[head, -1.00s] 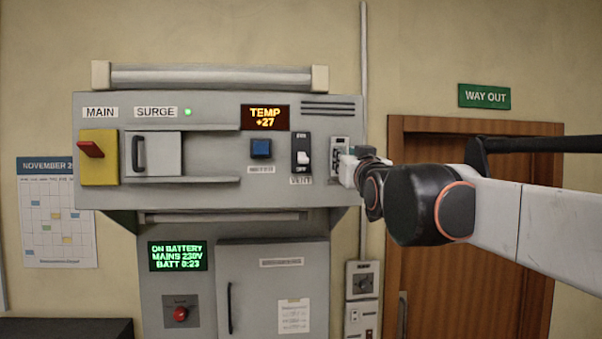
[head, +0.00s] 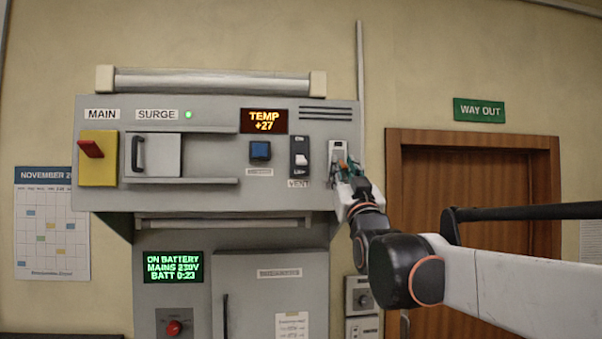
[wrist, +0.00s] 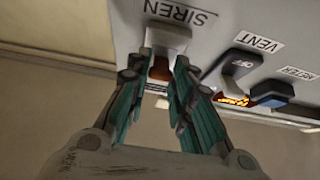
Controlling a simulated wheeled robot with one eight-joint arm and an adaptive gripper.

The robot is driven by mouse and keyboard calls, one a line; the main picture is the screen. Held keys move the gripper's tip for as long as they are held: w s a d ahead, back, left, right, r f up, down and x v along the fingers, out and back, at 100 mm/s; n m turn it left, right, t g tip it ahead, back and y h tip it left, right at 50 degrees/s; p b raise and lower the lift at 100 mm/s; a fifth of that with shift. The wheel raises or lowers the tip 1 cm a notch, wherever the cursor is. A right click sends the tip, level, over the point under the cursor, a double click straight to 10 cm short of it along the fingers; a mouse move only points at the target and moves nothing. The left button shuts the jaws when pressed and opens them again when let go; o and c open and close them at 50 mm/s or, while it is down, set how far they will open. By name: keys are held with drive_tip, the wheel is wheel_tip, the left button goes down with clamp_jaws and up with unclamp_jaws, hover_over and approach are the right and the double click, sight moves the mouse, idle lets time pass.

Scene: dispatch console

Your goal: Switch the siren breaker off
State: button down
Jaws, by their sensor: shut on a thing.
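The siren breaker (head: 338,146) is at the right end of the grey console, beside the vent switch. In the wrist view the pale breaker (wrist: 168,38) is by the SIREN label, with an orange-brown patch below it between the fingers. My gripper (head: 345,169) reaches it from below right. In the wrist view its teal fingers (wrist: 162,68) stand on both sides of the breaker's toggle, shut on it. The fingers hide much of the toggle, so I cannot tell its position.
The vent switch (head: 301,158) is close to the left, then the blue meter button (head: 260,150). A red lever on a yellow plate (head: 97,170) is far left. A brown door (head: 500,185) is right of the console.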

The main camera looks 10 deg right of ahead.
drive_tip(key=c, duration=1.4)
unclamp_jaws()
drive_tip(key=shift+s, duration=0.1)
drive_tip(key=v, duration=1.1)
drive_tip(key=shift+s+f, duration=0.3)
drive_tip(key=shift+f, duration=0.1)
